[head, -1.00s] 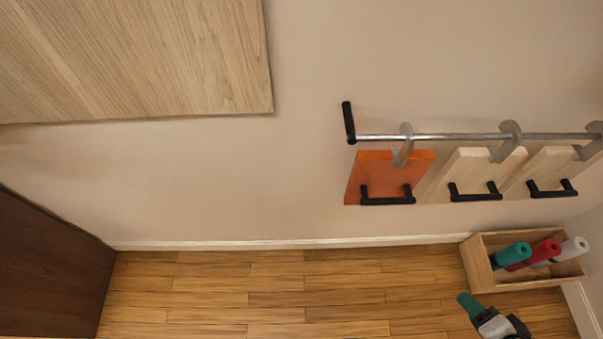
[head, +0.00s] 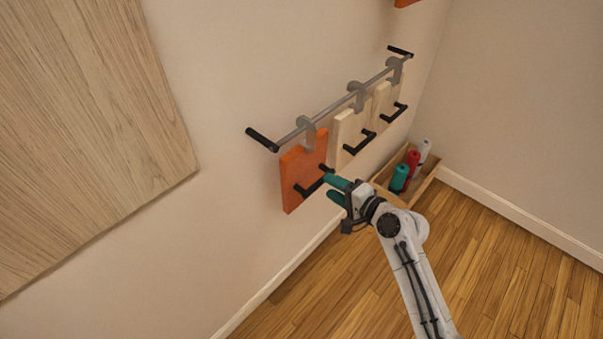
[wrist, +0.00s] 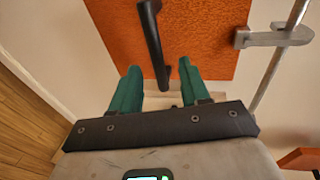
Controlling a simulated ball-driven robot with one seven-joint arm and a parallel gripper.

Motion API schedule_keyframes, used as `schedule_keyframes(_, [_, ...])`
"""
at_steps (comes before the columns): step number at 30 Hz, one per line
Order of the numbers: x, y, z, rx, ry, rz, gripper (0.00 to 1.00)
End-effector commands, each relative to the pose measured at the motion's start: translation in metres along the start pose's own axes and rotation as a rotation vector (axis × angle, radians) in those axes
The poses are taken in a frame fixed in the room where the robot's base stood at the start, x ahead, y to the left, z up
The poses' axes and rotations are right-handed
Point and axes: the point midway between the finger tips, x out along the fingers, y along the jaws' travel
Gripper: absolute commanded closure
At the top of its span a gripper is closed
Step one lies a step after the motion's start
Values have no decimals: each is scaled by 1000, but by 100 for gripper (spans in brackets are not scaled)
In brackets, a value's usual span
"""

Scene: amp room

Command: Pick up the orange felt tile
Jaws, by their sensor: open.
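The orange felt tile (head: 304,165) hangs by a grey hook (head: 307,133) from a metal rail on the wall, at the rail's left end. A black bar handle (head: 309,189) stands out from its lower face. My gripper (head: 333,188) is at the handle's right end. In the wrist view the tile (wrist: 205,30) fills the top. Its black handle (wrist: 153,45) runs down between the two green fingertips of my open gripper (wrist: 160,75). A gap shows on each side of the handle, and nothing is gripped.
Two pale wooden tiles (head: 350,133) with black handles hang to the right on the same rail (head: 340,103). A wooden box (head: 420,185) with green, red and white rolls stands below on the floor. A large wooden panel (head: 80,130) is on the left wall.

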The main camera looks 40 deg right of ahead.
Motion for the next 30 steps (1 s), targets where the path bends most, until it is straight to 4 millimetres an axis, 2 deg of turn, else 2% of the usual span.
schedule_keyframes(5, [14, 1, 1, 0, -2, 0, 54])
schedule_keyframes(12, [48, 3, 2, -1, -1, -1, 54])
schedule_keyframes(22, [54, 4, 2, -2, -1, 1, 54])
schedule_keyframes(30, [54, 4, 2, -2, -1, 1, 79])
